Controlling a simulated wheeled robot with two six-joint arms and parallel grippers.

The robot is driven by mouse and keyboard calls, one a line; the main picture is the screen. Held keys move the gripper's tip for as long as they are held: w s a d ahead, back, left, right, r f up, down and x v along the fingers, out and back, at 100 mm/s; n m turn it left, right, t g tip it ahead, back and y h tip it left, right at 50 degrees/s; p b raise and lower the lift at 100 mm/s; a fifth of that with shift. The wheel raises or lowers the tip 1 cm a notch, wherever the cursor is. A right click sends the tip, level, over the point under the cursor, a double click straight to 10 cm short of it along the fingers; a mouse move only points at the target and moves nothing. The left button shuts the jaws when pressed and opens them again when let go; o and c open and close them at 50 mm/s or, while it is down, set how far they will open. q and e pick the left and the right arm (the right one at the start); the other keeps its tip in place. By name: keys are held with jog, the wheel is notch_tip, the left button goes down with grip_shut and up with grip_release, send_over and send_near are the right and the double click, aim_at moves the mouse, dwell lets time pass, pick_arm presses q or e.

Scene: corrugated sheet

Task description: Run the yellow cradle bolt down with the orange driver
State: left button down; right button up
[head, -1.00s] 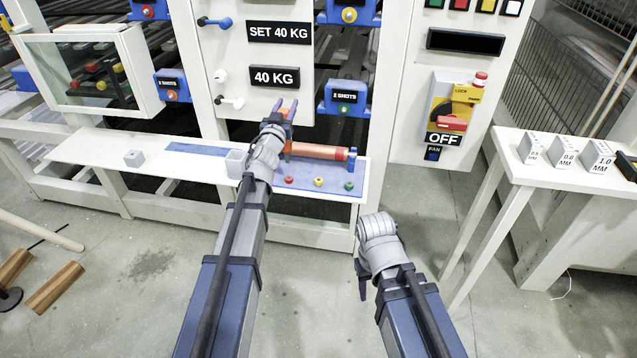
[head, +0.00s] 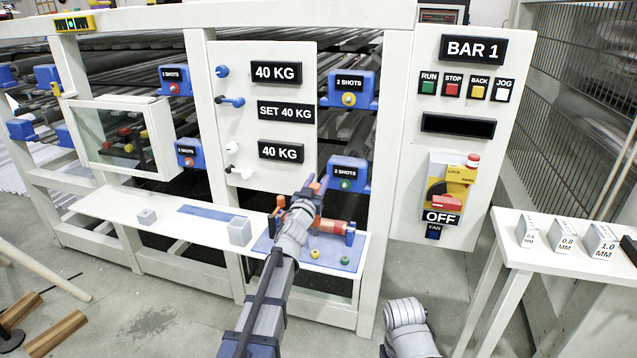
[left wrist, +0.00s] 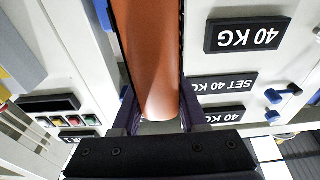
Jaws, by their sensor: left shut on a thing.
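My left gripper (head: 316,186) is shut on the orange driver (left wrist: 150,60). In the left wrist view the driver is a smooth orange cylinder, its near end between the two fingers. In the head view my gripper and wrist hide much of it, and I cannot tell whether it is clear of the shelf. The yellow cradle bolt (head: 349,99) sits in the upper right blue cradle (head: 367,87), above and right of my left gripper and apart from it. My right wrist (head: 406,316) shows low at the front; its fingers are not visible.
A green bolt (head: 345,185) sits in the blue cradle below. A white panel (head: 235,130) with 40 KG labels stands left of the gripper, a control post (head: 405,130) right. The white shelf (head: 130,207) holds grey blocks (head: 240,231) and a blue mat (head: 290,249).

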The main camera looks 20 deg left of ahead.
jog(key=shift+f, duration=0.15)
notch_tip(320, 180, down, 6)
jog(key=b, duration=0.6)
jog(key=shift+f+b, duration=0.85)
jog(key=shift+b, duration=0.2)
dwell(2.3)
jog(key=shift+r, duration=0.2)
jog(key=shift+r+p, duration=0.6)
jog(key=shift+p, duration=0.25)
jog(key=shift+r, duration=0.15)
